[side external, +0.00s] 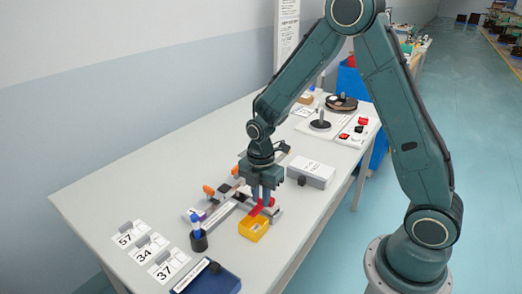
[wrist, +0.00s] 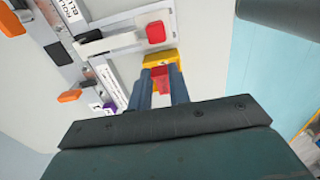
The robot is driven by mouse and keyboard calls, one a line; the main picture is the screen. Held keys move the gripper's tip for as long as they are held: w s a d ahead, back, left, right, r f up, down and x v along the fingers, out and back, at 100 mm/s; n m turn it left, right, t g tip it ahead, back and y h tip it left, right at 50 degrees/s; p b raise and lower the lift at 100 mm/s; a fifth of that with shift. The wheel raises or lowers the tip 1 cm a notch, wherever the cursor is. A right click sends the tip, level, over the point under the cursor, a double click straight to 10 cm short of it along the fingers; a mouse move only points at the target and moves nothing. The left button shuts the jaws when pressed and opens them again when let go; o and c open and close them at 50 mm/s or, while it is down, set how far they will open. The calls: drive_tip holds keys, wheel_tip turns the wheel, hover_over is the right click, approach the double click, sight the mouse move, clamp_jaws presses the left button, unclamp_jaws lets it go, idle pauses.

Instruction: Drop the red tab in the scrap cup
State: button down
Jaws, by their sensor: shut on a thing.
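My gripper (side external: 262,194) points down over the front part of the bench, close to a small yellow open box (side external: 250,236), which looks like the scrap cup. Its fingers are shut on the red tab (side external: 256,210), which shows just below the fingertips at the box's back edge. In the wrist view the red tab (wrist: 161,78) sits between the two fingers (wrist: 160,72), and the yellow box (wrist: 160,56) is just beyond them, partly hidden. I cannot tell whether the tab is over the box opening or beside it.
A red block (wrist: 156,32) sits on a pale fixture beside the box. A dark pen cup (side external: 199,242), numbered cards (side external: 143,248) and a blue case (side external: 212,279) lie toward the near end. A grey-white box (side external: 311,172) stands behind my gripper.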

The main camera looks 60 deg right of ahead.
drive_tip(key=shift+f, duration=1.3)
drive_tip(key=c, duration=1.2)
unclamp_jaws()
drive_tip(key=shift+c, duration=0.2)
drive_tip(key=shift+r, duration=0.2)
wheel_tip(320, 180, up, 14)
drive_tip(key=shift+f, duration=0.25)
drive_tip(key=shift+r, duration=0.1)
